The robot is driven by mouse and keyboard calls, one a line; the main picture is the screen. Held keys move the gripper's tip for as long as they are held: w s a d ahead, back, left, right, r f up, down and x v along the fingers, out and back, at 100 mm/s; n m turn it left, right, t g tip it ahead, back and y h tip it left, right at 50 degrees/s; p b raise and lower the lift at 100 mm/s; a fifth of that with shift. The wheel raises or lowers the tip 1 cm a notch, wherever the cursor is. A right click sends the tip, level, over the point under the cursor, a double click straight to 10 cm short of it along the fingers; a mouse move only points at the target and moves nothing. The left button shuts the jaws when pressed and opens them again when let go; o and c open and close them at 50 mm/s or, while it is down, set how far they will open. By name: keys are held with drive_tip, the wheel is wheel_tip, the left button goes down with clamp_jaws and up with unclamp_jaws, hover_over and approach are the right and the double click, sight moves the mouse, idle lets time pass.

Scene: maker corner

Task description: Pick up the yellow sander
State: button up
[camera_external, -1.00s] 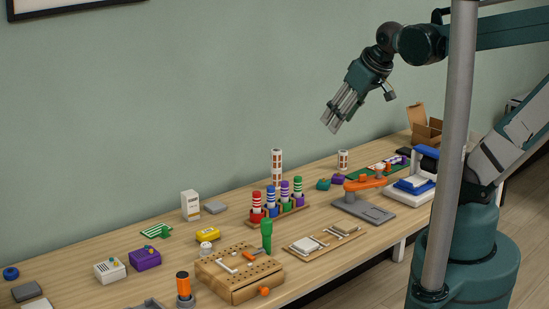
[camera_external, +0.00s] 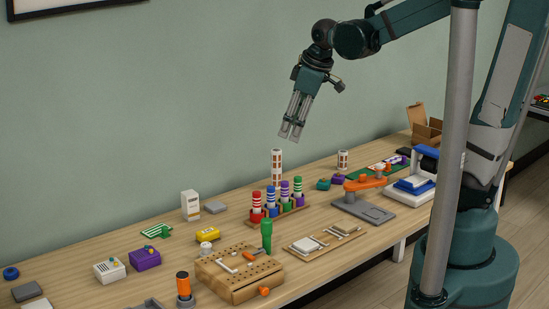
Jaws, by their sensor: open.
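The yellow sander (camera_external: 208,235) is a small yellow block with a dark mark on it. It lies on the wooden table left of the middle, just behind the wooden board with holes. My gripper (camera_external: 290,136) hangs in the air above the back of the table, well above and to the right of the sander. Its grey fingers point down, apart from everything, and it is open and empty.
A rack of coloured markers (camera_external: 280,212) stands right of the sander. A white round item (camera_external: 206,248) sits close by, and a purple box (camera_external: 146,259) stands to the left.

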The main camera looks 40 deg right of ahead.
drive_tip(key=w+a+f+n+g+b, duration=0.15)
drive_tip(key=w+a+f+n, duration=0.35)
drive_tip(key=w+a+f, duration=0.5)
drive_tip(key=n+g+b, duration=0.1)
drive_tip(key=n+g, duration=0.2)
drive_tip(key=n, duration=0.3)
hover_over(213, 228)
drive_tip(key=shift+t+h, duration=0.25)
drive_tip(key=shift+h, duration=0.05)
drive_tip(key=f, duration=1.5)
drive_tip(key=shift+s+d, duration=0.2)
drive_tip(key=shift+d, duration=0.05)
drive_tip(key=shift+a+f, duration=0.3)
drive_tip(key=shift+f, duration=0.25)
drive_tip(key=shift+f+b, duration=0.3)
drive_tip(key=shift+f, duration=0.95)
drive_tip(key=shift+f, duration=0.1)
drive_tip(key=shift+w+f+b, duration=0.1)
drive_tip(key=shift+f+b, duration=0.45)
drive_tip(key=shift+f, duration=2)
